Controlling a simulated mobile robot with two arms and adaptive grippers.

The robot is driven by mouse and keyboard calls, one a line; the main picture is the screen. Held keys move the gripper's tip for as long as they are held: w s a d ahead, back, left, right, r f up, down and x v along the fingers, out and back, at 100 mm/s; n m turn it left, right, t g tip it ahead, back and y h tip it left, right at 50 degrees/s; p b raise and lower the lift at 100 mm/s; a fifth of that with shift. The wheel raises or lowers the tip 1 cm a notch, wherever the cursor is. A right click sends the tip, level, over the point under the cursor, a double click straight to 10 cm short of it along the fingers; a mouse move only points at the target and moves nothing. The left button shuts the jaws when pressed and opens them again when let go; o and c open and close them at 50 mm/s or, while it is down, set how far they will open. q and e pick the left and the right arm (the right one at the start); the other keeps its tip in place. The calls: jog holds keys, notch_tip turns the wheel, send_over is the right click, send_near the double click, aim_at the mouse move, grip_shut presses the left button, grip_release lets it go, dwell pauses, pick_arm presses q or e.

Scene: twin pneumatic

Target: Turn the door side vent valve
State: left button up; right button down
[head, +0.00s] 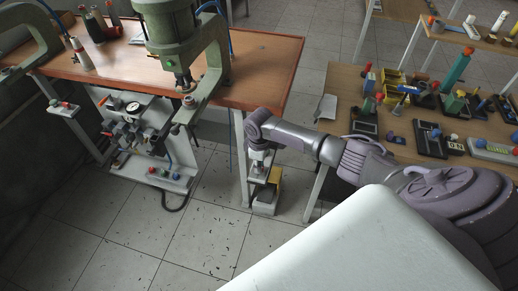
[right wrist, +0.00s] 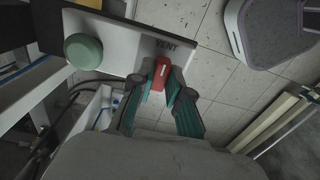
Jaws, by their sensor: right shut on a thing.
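The vent valve's red handle (right wrist: 160,75), with a white mark on it, sits at the edge of a dark and white panel (right wrist: 118,48) in the right wrist view, just below the printed word VENT. My right gripper (right wrist: 161,72) is shut on this handle, with one teal-and-dark finger on each side. In the head view the right gripper (head: 259,163) points down beside the table's right front leg, and it hides the handle there. My left gripper is not in view.
A green round knob (right wrist: 83,50) sits left of the handle on the same panel. A green press (head: 180,45) stands on the wooden table (head: 265,65). A valve assembly (head: 130,125) hangs under its front. A cluttered second table (head: 345,85) stands right. Tiled floor lies open in front.

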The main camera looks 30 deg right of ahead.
dwell(0.3)
jog(key=c, duration=1.1)
grip_release()
notch_tip(320, 180, up, 12)
jog(key=shift+r, duration=0.1)
